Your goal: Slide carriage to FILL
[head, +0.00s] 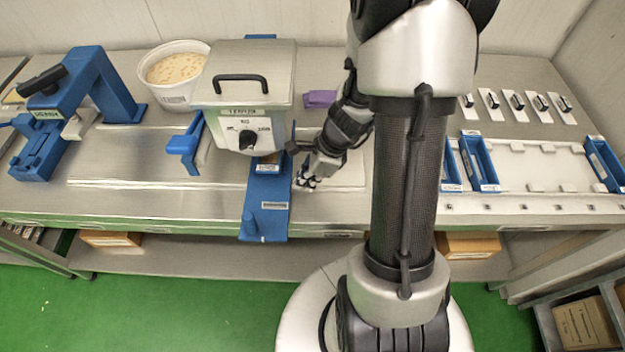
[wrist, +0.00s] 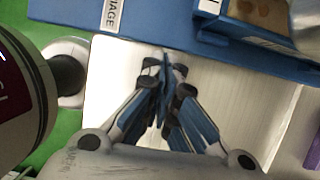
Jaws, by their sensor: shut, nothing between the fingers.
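The blue carriage (head: 267,215) lies under the front of the steel kettle (head: 243,75) and reaches toward the bench's front edge, with a short blue knob at its near end. In the wrist view the carriage (wrist: 165,32) runs along the top, with a label ending in "IAGE". A blue-walled part (wrist: 250,22) with brown contents sits on it. My gripper (head: 306,181) is just right of the carriage, low over the bench. In the wrist view my gripper (wrist: 168,75) has its fingers together and empty, apart from the carriage. I cannot read a FILL mark.
A white tub (head: 170,92) of pale mix stands left of the kettle. A blue stop-like bracket (head: 185,145) and a blue press (head: 75,110) stand further left. A purple block (head: 320,98) lies behind my gripper. Blue trays (head: 478,160) are at right.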

